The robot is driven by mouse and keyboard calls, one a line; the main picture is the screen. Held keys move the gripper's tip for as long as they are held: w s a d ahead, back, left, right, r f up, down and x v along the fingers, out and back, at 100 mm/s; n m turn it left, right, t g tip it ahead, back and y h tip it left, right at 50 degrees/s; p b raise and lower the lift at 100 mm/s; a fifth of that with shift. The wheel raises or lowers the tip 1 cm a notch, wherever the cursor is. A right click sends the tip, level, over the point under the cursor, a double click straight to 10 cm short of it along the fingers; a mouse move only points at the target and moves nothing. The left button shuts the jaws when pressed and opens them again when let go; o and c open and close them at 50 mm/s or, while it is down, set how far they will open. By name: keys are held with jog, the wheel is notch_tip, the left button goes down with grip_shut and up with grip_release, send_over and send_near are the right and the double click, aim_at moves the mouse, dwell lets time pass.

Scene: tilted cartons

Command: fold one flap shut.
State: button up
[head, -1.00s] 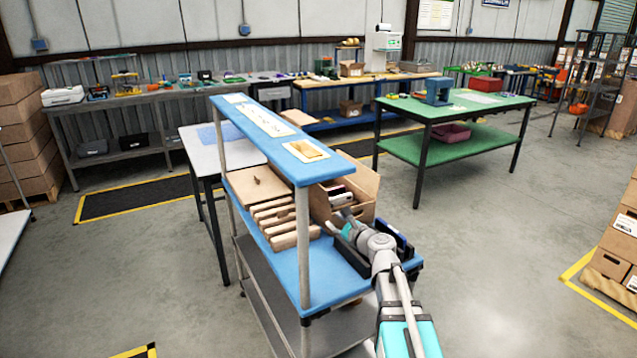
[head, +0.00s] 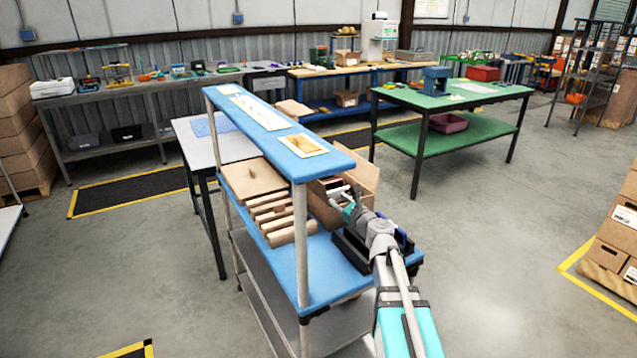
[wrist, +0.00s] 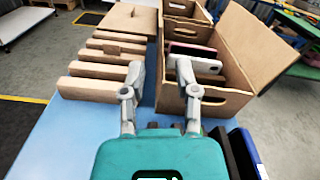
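The open brown carton (head: 366,172) stands on the blue shelf. In the wrist view, the carton (wrist: 204,100) has dividers, and a wide flap (wrist: 262,48) stands out from its right side. A pale phone-like item and a dark one lie in its near compartments. My gripper (wrist: 160,66) has its two fingers spread, with nothing between them. The right finger is over the carton's near-left part, and the left finger is over the wooden slats; contact cannot be told. In the head view, my gripper (head: 342,196) is at the carton's near side, and the arm partly hides the carton.
Several wooden slats (wrist: 98,67) and a wooden board (wrist: 130,18) lie left of the carton. Dark bins (wrist: 240,150) stand to its near right. A blue upper shelf (head: 230,101) and its post (head: 301,245) rise on the left. Bare blue shelf (wrist: 70,135) shows nearer.

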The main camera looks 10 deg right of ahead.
aim_at(318, 182)
jog(key=x, duration=1.3)
jog(key=shift+a, duration=0.1)
grip_shut()
